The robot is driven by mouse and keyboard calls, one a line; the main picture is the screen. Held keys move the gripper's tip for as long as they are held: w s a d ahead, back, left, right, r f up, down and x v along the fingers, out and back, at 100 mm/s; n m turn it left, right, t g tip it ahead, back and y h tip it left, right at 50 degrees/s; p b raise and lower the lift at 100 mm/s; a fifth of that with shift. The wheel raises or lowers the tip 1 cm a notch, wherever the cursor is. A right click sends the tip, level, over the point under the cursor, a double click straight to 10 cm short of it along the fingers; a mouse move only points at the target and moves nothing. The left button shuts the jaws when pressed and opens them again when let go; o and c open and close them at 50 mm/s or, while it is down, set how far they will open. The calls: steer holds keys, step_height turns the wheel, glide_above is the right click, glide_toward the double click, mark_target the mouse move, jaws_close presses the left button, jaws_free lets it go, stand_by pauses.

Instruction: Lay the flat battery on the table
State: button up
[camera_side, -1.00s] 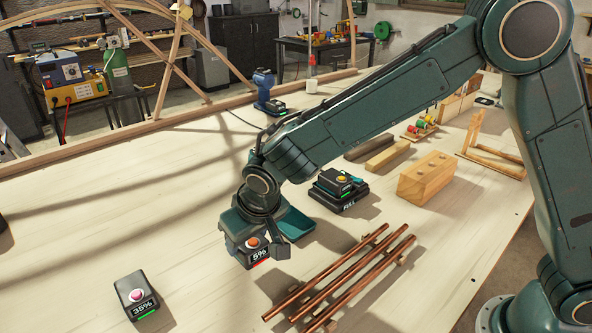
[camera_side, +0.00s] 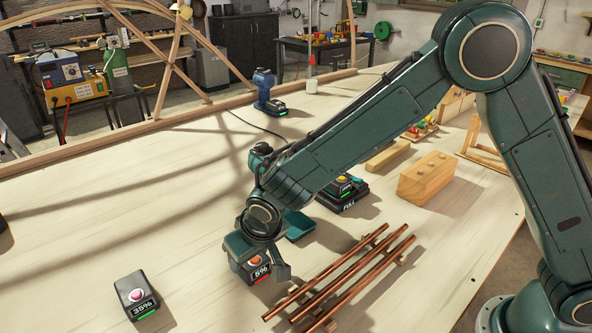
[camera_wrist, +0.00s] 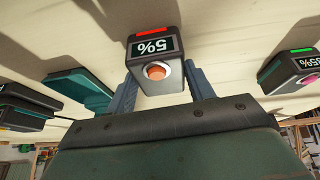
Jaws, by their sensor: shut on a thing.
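The flat battery, a dark block marked 5% with a red bar and an orange button, is in my gripper (camera_side: 258,268) in the side view. The battery (camera_side: 257,271) is low over the table (camera_side: 90,240); I cannot tell whether it touches. In the wrist view the battery (camera_wrist: 155,62) sits between the two fingers of my gripper (camera_wrist: 160,88), which are shut on it. Part of it is hidden by the fingers and wrist in the side view.
A battery marked 35% (camera_side: 137,295) stands to the left. Copper pipes (camera_side: 345,275) lie on supports close on the right. A teal block (camera_side: 298,226) and a battery on a base marked FULL (camera_side: 342,193) are behind. The table's left middle is clear.

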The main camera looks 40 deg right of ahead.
steer(key=o, duration=1.2)
steer(key=shift+f, duration=0.1)
steer(key=shift+v, duration=6.15)
